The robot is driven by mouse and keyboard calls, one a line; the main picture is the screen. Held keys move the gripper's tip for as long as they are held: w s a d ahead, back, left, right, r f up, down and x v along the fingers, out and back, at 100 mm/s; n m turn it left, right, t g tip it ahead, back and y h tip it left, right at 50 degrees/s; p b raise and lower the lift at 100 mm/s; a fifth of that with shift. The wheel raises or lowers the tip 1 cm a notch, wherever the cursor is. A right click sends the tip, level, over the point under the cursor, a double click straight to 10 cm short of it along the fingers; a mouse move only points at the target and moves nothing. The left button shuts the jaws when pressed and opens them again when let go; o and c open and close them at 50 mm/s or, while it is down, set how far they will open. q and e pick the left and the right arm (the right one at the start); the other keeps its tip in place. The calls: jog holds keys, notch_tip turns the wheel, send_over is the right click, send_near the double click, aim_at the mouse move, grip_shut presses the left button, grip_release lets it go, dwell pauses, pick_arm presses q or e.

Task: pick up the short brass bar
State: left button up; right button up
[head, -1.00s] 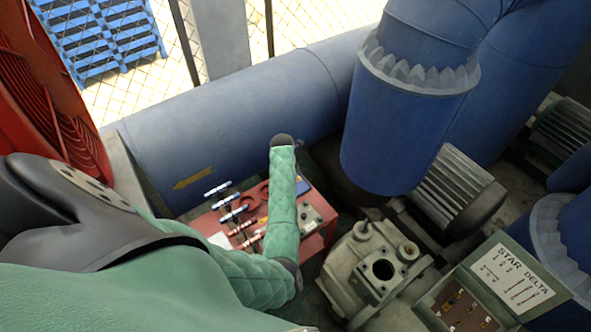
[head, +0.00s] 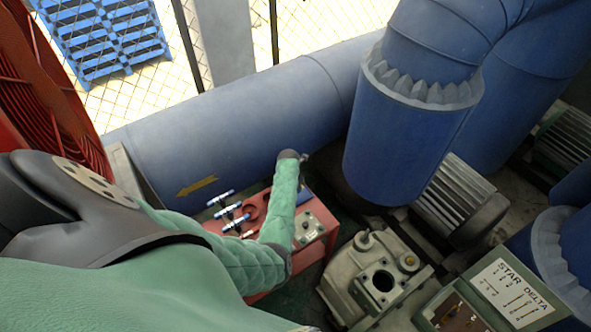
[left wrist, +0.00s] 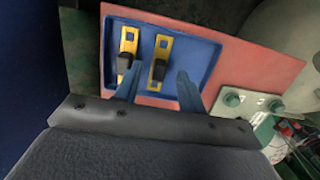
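Two yellow brass-coloured bars with black blocks on them lie side by side in a blue tray in the left wrist view. The blue tray (left wrist: 203,55) is set on a red surface. My left gripper (left wrist: 160,68) is open and empty, its two blue fingers pointing at the tray with the short bar between them in the picture. Whether the fingers touch anything cannot be told. In the head view my left arm mostly hides the tray. My right gripper is not in view.
The red box (head: 262,284) carries blue-handled valves (head: 228,213) left of my forearm and a pale plate with green knobs (left wrist: 248,101). A large blue pipe (head: 235,120) runs behind it. A grey compressor (head: 372,275) stands to the right.

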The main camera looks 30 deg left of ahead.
pick_arm(q)
jog(key=shift+w+f, duration=0.1)
jog(key=shift+f, duration=0.25)
grip_shut()
jog(key=shift+r, duration=0.2)
